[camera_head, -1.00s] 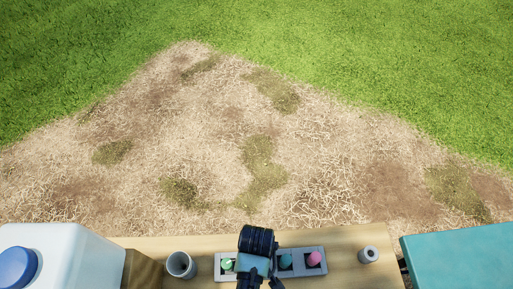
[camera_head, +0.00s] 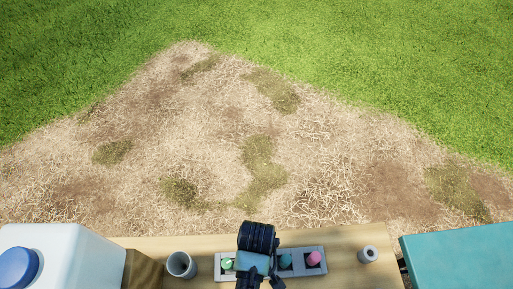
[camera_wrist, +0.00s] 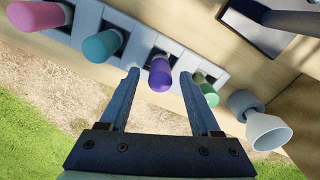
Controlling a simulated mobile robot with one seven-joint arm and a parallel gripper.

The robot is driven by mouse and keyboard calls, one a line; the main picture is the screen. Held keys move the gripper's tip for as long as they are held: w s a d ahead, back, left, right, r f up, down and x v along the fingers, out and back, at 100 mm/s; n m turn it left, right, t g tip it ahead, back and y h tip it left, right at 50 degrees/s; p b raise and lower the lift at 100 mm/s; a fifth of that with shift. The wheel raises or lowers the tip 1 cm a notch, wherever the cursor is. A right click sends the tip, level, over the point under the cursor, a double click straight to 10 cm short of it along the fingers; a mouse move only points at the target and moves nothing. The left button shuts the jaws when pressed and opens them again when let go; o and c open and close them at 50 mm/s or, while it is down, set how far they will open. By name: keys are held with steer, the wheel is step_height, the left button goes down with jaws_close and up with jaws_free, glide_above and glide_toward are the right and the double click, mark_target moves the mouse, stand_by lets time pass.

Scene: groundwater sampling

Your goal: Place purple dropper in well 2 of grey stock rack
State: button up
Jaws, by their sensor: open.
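The grey rack (camera_head: 318,277) lies along the wooden table and holds pink, teal, purple and green droppers in a row. The purple dropper (camera_wrist: 160,75) stands in the rack between the teal dropper (camera_wrist: 103,45) and the green dropper (camera_wrist: 209,94). My gripper (camera_wrist: 160,78) is open, with one finger on each side of the purple bulb and visible gaps between. In the head view my wrist covers the purple dropper. The pink dropper (camera_head: 314,258) is at the rack's right end there.
A grey cup (camera_head: 181,265) stands left of the rack. A wooden block (camera_head: 142,269) and a white container with a blue cap (camera_head: 17,268) are farther left. A small white cylinder (camera_head: 368,254) stands right of the rack, and a teal case (camera_head: 460,255) is at far right.

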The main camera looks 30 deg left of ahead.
step_height(320, 180, up, 10)
steer(key=shift+f, duration=0.15)
steer(key=w+a+r+m+t+y, duration=0.1)
steer(key=w+r+m+t+y, duration=0.15)
steer(key=w+r+t, duration=0.9)
steer(key=w+d+r+m+t, duration=0.1)
steer(key=w+r+m, duration=0.1)
steer(key=w+r, duration=0.6)
steer(key=w+d+r+m+t, duration=0.1)
steer(key=w+r, duration=0.2)
steer(key=r, duration=0.8)
steer(key=d+r+m+t, duration=0.35)
steer(key=r+t, duration=0.25)
steer(key=r, duration=1.1)
steer(key=s+d+r+m+t+h, duration=0.1)
steer(key=s+r+t, duration=0.3)
steer(key=r, duration=0.6)
steer(key=s+d+r+m+t+h, duration=0.1)
steer(key=s+d+r+t, duration=0.3)
steer(key=s+r, duration=0.3)
step_height(320, 180, up, 3)
steer(key=shift+s+f, duration=0.1)
steer(key=shift+s, duration=0.2)
steer(key=shift+h, duration=0.25)
